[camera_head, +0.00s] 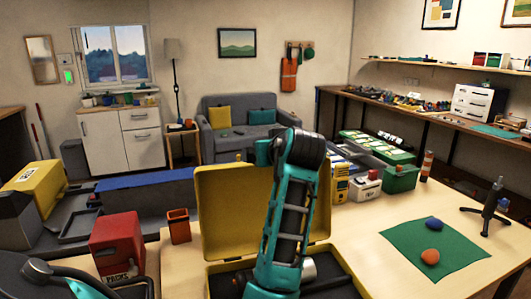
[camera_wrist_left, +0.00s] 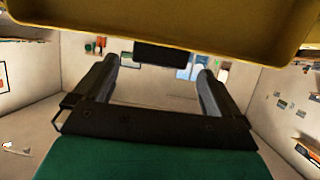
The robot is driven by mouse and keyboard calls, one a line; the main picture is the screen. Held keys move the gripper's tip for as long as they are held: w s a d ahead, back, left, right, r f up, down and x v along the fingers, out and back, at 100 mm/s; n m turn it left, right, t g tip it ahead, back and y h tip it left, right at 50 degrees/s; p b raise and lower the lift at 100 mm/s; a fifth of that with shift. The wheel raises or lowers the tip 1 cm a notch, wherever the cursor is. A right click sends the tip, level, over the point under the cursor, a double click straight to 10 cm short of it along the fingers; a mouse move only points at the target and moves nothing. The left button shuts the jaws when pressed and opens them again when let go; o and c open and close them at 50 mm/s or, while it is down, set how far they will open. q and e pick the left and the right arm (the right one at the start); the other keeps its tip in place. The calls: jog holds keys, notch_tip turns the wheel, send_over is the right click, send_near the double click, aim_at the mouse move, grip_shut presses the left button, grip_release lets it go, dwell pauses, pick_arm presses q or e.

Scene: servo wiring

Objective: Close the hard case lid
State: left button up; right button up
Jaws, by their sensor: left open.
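The yellow hard case (camera_head: 338,262) stands open on the table at the bottom middle of the head view. Its lid (camera_head: 222,205) stands raised at the back. A teal and black arm, mine, crosses in front of the case and lid. My left gripper (camera_head: 254,153) is at the lid's top edge, and its fingers are mostly hidden in the head view. In the left wrist view its fingers (camera_wrist_left: 157,64) are apart with nothing between them. The yellow lid (camera_wrist_left: 165,28) fills the top of that view. I cannot tell whether it touches the gripper. My right gripper is not in view.
A red box (camera_head: 116,243) and an orange-brown cup (camera_head: 179,226) stand left of the case. A yellow meter (camera_head: 341,184) and a green bin (camera_head: 401,178) are behind it to the right. A green mat (camera_head: 410,258) holds a blue and an orange lump.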

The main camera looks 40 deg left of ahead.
pick_arm(q)
jog(key=shift+x, duration=2)
jog(key=shift+c, duration=0.4)
jog(key=c, duration=1.3)
